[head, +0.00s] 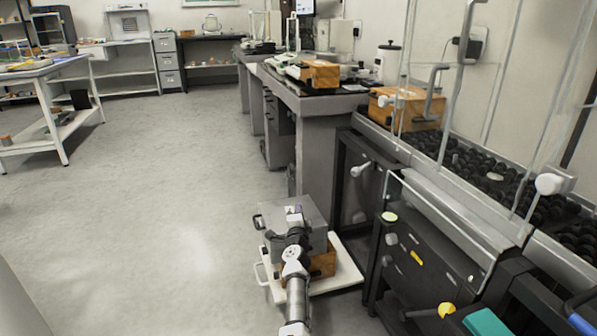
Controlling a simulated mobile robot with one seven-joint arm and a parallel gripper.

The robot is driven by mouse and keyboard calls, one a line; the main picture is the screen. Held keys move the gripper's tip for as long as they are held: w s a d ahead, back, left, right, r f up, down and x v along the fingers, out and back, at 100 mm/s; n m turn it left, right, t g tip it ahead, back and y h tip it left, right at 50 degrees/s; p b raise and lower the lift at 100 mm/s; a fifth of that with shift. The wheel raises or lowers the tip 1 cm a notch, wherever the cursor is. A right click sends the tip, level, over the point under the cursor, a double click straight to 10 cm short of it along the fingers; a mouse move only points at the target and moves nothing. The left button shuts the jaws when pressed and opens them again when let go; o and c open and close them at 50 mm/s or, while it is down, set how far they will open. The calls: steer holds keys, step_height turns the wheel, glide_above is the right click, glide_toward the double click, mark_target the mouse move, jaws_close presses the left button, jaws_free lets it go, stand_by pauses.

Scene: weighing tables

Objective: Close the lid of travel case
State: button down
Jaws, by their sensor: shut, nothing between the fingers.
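A grey, box-like case (313,215), which I take for the travel case, is low down at the lower middle of the head view. Its top looks flat and a small dark fitting shows on its left side. My arm reaches up to it from the bottom of the picture. My gripper (294,236) is at the near side of the case, in front of it, and looks shut and empty. The fingertips are hard to make out, and I cannot tell whether they touch the case. The arm hides part of the case's front, and I cannot tell how far the lid is open.
A wooden box (322,264) sits below the case on a low white platform (347,272) with a handle at left. A dark cabinet with knobs (425,262) stands close on the right. Grey benches (325,105) run behind. The floor (150,215) at left is clear.

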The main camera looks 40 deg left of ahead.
step_height(320, 180, up, 13)
steer(key=p, duration=0.8)
steer(key=shift+f+p, duration=0.15)
steer(key=shift+p, duration=0.25)
